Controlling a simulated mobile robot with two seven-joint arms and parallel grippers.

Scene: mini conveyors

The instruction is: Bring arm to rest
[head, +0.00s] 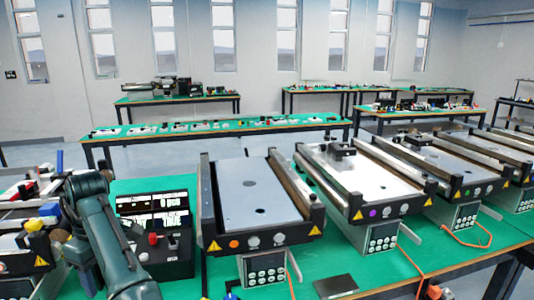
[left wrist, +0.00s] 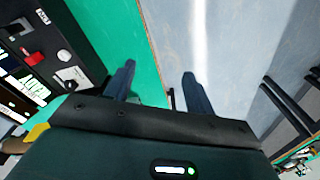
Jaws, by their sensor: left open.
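My left arm (head: 105,235), dark green-grey, rises from the bottom left of the head view, in front of the left end of the green table. Its gripper cannot be made out there. In the left wrist view my left gripper (left wrist: 158,88) has its two dark fingers apart, with nothing between them. Behind the fingers are the edge of a green tabletop and a pale grey surface. My right gripper is in neither view.
Beside my left arm stands a black control box with a lit display (head: 152,208); it also shows in the left wrist view (left wrist: 35,90). Several mini conveyors (head: 255,190) stand in a row to the right. A small black plate (head: 335,286) lies near the front edge.

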